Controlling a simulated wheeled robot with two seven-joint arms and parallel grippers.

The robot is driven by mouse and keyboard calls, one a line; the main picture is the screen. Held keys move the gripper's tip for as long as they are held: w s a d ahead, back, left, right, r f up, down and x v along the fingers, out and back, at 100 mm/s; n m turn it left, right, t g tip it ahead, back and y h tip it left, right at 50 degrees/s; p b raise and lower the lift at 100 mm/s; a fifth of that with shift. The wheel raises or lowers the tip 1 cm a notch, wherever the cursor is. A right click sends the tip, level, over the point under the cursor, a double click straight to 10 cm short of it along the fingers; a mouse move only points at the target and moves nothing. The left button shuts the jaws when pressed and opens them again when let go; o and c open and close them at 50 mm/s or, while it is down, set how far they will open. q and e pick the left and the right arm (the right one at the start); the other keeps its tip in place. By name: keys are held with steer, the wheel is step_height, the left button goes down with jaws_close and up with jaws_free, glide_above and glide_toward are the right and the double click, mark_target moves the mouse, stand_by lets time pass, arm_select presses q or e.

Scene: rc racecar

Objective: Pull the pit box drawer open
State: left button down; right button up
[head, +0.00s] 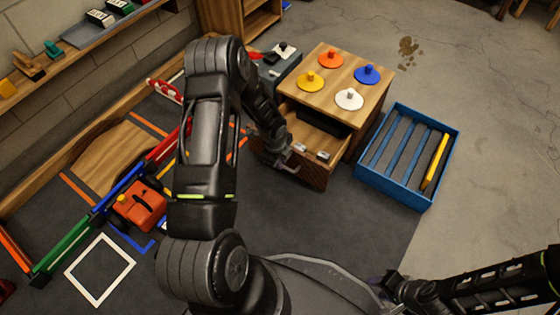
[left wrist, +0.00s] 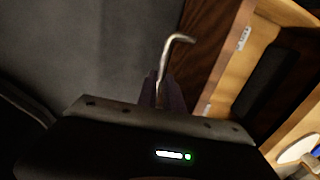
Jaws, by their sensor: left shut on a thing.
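The wooden pit box (head: 366,100) stands in the upper middle of the head view, with several coloured knobs on its top. Its drawer (head: 310,174) is pulled out toward me, and its open inside shows. The drawer also shows at the right of the left wrist view (left wrist: 232,58). My left gripper (head: 287,160) is at the drawer's front, shut on the bent metal handle (left wrist: 166,62). My right gripper (head: 400,290) is at the lower right, apart from the pit box, and its fingers are not clear enough to read.
A blue slatted crate (head: 372,185) with a yellow bar (head: 435,162) stands right of the pit box. At the left are an orange car part (head: 139,206), coloured barriers (head: 62,243) and a wooden ramp (head: 118,158). A wall shelf (head: 75,58) runs along the upper left.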

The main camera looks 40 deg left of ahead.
arm_select(q)
steer(key=c, duration=1.5)
jaws_free()
steer(key=r+p, duration=0.1)
steer(key=r, duration=0.1)
steer(key=s+r+p, duration=0.1)
steer(key=r, duration=0.2)
steer(key=r+p, duration=0.1)
steer(key=r, duration=0.1)
steer(key=shift+s+r, duration=0.2)
steer(key=shift+r, duration=0.15)
